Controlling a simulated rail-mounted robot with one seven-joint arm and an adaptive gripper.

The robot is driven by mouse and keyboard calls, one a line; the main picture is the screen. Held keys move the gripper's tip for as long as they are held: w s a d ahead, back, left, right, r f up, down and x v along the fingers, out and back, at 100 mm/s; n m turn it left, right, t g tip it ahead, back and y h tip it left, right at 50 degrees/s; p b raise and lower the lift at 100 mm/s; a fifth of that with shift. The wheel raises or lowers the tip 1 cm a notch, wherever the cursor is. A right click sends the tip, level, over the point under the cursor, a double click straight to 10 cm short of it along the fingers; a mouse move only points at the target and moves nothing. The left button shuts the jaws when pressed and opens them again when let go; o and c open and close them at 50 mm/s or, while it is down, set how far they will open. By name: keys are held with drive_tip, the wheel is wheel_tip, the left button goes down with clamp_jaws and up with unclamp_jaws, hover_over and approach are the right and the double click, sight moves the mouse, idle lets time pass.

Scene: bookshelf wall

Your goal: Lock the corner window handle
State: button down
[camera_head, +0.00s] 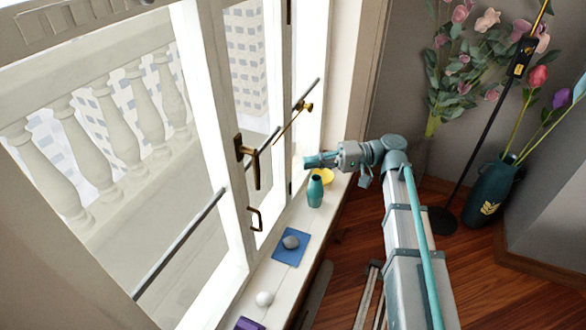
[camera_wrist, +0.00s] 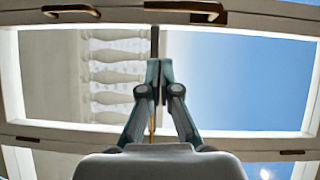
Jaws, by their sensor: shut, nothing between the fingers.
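My gripper (camera_head: 307,161) is low by the window, above the sill, below and apart from the corner handle. In the wrist view my gripper (camera_wrist: 159,68) is shut and empty, with the window panes beyond. A dark handle (camera_wrist: 185,7) and a looped pull (camera_wrist: 71,10) show along the top frame bar there.
A lamp pole (camera_head: 484,130) and floor vase (camera_head: 489,195) are at right.

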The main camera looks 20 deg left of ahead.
drive_tip(key=shift+v, duration=1)
drive_tip(key=s+d+f+m+t+h, duration=0.1)
drive_tip(key=d+f+m+t+h, duration=0.2)
drive_tip(key=f, duration=1.1)
drive_tip(key=d+f+m+t+h, duration=0.3)
drive_tip(key=d+f+h, duration=0.1)
drive_tip(key=f, duration=1)
drive_tip(key=s+d+f+h, duration=0.2)
drive_tip(key=s+d+f, duration=0.3)
drive_tip(key=f, duration=0.3)
drive_tip(key=s+d+f+h, duration=0.2)
drive_tip(key=s+d+f, duration=0.2)
drive_tip(key=f, duration=0.3)
drive_tip(key=s+d+f+g+h, duration=0.1)
drive_tip(key=s+d+f, duration=0.3)
drive_tip(key=s, duration=0.5)
drive_tip(key=s+d+f+g+h, duration=0.2)
drive_tip(key=s+d+f, duration=0.2)
drive_tip(key=s, duration=0.5)
drive_tip(key=s+d+f+g+h, duration=0.1)
drive_tip(key=s+d+f, duration=0.3)
drive_tip(key=s, duration=0.5)
wheel_tip(320, 180, down, 3)
drive_tip(key=shift+s+d+r+g+h, duration=0.2)
drive_tip(key=shift+s+d+g+h, duration=0.2)
drive_tip(key=shift+g, duration=0.1)
